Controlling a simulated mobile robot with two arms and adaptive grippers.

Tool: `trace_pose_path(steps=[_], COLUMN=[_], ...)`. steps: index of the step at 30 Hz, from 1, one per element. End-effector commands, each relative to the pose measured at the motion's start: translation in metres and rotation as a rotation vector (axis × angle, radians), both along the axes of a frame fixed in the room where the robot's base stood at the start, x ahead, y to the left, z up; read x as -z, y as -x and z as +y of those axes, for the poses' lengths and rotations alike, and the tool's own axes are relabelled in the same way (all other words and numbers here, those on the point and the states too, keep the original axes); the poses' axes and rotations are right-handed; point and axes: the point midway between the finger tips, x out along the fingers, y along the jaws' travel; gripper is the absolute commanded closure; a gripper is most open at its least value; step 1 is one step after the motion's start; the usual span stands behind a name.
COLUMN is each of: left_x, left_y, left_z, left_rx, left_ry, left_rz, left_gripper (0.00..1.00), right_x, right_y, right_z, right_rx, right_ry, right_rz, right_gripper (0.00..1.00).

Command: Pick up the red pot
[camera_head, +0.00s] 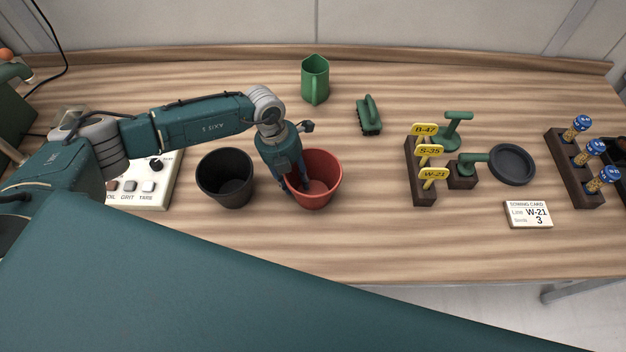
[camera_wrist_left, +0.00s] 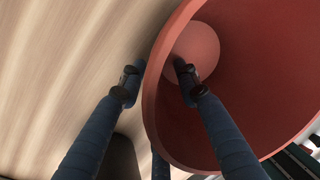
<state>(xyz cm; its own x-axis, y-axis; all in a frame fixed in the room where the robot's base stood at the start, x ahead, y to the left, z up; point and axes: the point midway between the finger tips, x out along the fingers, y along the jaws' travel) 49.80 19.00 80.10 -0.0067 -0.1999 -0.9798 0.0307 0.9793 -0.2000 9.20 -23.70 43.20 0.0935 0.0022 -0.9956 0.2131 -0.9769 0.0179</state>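The red pot (camera_head: 328,190) stands upright and empty on the wooden table. My left gripper (camera_head: 296,186) reaches down over its left rim. In the left wrist view, the fingers (camera_wrist_left: 158,80) straddle the wall of the red pot (camera_wrist_left: 255,70), one inside the pot and one outside. They are spread, with a visible gap between the outer finger and the wall. The lower part of the inner finger is hidden behind the wall in the head view. My right gripper is not in view.
A black pot (camera_head: 225,190) stands just left of the red one. To the right are a label rack (camera_head: 424,185), black dish (camera_head: 512,165) and card (camera_head: 528,214).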

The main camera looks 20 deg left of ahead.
Motion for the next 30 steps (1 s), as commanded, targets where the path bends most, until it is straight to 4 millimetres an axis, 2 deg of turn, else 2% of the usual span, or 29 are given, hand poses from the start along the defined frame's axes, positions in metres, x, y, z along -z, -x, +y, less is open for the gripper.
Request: trace_pose_path(steps=[4,5,9,23,26,30], left_x=[0.000,0.000,0.000,-0.004,-0.011,-0.031], left_y=[0.000,0.000,0.000,-0.001,-0.002,-0.002], left_z=[0.000,0.000,0.000,0.000,0.000,0.001], left_rx=[0.000,0.000,0.000,0.000,-0.001,0.000], left_ry=[0.000,0.000,0.000,0.000,0.001,0.001], left_rz=[0.000,0.000,-0.001,-0.002,-0.003,-0.004], left_gripper=[0.68,0.72,1.00,1.00,1.00,1.00], right_x=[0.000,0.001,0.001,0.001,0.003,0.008], right_y=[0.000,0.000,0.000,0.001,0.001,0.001], right_z=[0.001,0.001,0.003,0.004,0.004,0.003], right_rx=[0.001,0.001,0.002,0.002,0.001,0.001], right_ry=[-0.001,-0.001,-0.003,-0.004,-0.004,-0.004], right_rz=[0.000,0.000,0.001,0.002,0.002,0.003], right_gripper=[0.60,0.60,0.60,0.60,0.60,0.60])
